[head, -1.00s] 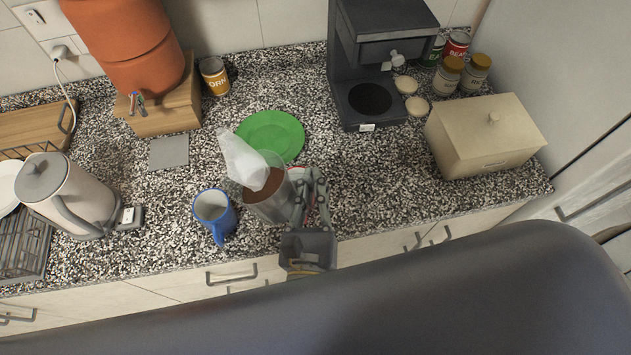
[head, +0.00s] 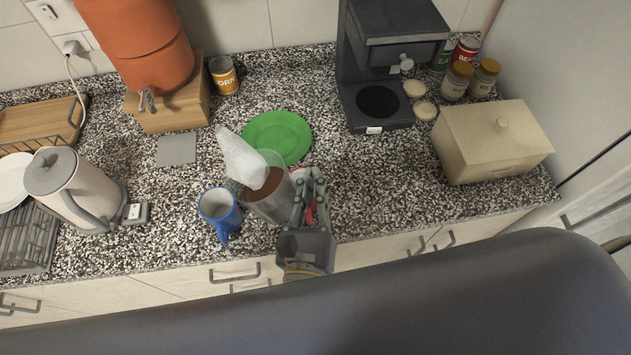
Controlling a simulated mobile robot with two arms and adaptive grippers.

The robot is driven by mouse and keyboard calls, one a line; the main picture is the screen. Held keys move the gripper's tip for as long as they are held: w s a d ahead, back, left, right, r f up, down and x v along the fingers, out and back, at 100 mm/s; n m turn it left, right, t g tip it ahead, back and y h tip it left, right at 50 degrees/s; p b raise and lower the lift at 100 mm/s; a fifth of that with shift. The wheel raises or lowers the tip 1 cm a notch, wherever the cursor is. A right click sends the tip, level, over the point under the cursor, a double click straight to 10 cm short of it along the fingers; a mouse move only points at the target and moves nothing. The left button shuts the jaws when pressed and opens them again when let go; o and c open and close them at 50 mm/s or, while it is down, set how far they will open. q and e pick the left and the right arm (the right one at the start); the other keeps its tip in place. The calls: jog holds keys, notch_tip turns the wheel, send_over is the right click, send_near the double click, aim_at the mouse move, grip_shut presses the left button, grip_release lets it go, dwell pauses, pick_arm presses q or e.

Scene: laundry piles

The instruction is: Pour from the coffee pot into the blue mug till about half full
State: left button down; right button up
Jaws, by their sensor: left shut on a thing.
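The coffee pot (head: 277,204) is a clear vessel with brown coffee inside and a whitish, translucent upper part. It is tilted, its top leaning left towards the blue mug. The blue mug (head: 229,221) stands upright on the counter just left of the pot, its handle towards me. The mug's inside looks pale; I see no coffee in it and no stream falling. My left gripper (head: 311,195) is at the right side of the pot, shut on it, apparently at its handle, which the fingers mostly hide. My right gripper is not in view.
A green plate (head: 277,137) lies behind the pot. A kettle (head: 72,187) and a dish rack (head: 28,238) stand at left. A coffee maker (head: 378,60) and a beige box (head: 492,140) are at right. The counter (head: 370,185) right of my gripper is clear.

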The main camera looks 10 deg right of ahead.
aim_at(280, 160)
pick_arm(q)
jog(key=shift+w+a+r, duration=0.1)
jog(key=shift+a+r, duration=0.15)
jog(key=shift+a, duration=0.15)
dwell(0.3)
jog(key=shift+w+a+r+n+p, duration=0.15)
jog(key=shift+a, duration=0.3)
jog(key=shift+w+a+r+n+p, duration=0.15)
jog(key=shift+a, duration=0.3)
dwell(0.9)
jog(key=shift+w+a+r+n, duration=0.1)
jog(key=shift+a+r+n, duration=0.1)
jog(key=shift+a, duration=0.25)
jog(key=shift+w+a+r+n, duration=0.1)
jog(key=shift+a+r, duration=0.05)
jog(key=shift+a, duration=0.25)
dwell(0.8)
jog(key=shift+w+a+r+n+b, duration=0.15)
jog(key=shift+r+n+b, duration=0.25)
jog(key=shift+n, duration=0.45)
jog(key=shift+s+a+r+n+b, duration=0.15)
jog(key=shift+r+n+b, duration=0.25)
jog(key=shift+n, duration=0.45)
jog(key=shift+w+a+r+n+b, duration=0.2)
jog(key=shift+a+r+n+b, duration=0.2)
jog(key=shift+n, duration=0.5)
jog(key=shift+w+a+r+n, duration=0.15)
jog(key=shift+a+r+n, duration=0.15)
jog(key=shift+a+n, duration=0.25)
dwell(0.6)
